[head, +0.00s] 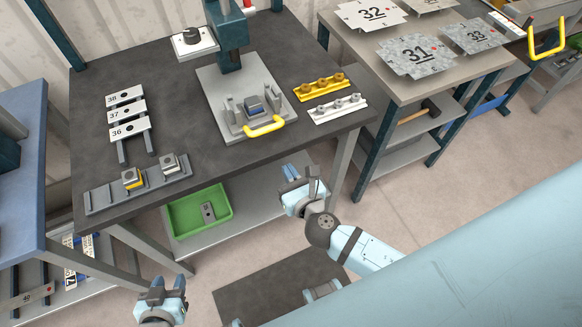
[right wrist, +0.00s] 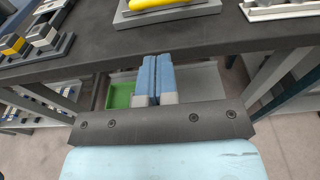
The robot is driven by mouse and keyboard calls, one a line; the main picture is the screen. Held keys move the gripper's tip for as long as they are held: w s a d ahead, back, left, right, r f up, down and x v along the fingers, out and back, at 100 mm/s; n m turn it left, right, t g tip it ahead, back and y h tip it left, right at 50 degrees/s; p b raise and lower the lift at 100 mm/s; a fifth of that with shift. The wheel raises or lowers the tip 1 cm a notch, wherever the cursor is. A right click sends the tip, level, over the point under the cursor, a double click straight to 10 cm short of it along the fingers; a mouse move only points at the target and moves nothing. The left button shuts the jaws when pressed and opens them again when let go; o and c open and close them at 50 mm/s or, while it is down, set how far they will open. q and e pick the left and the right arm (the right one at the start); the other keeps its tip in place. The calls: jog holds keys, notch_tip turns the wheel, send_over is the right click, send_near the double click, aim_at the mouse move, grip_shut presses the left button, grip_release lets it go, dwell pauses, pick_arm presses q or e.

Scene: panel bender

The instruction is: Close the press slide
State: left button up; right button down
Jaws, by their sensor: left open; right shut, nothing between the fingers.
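The press (head: 230,45) stands at the back of the dark workbench. My right gripper (head: 291,172) is shut and empty, in front of the bench's front edge and apart from the handle. Its blue fingers (right wrist: 156,62) point toward the bench. My left gripper (head: 165,287) is open and empty, low at the bottom left.
Yellow (head: 321,86) and white (head: 338,108) racks lie right of the press. Numbered plates (head: 128,113) and a grey holder (head: 105,199) lie left. A green tray (head: 187,222) sits on the lower shelf.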

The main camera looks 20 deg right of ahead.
jog(key=p, duration=0.2)
send_near(255, 111)
jog(key=s, duration=0.2)
jog(key=shift+w+f, duration=0.2)
jog(key=shift+f, duration=0.2)
jog(key=w, duration=0.9)
jog(key=shift+w+a, duration=0.1)
jog(key=shift+a, duration=0.1)
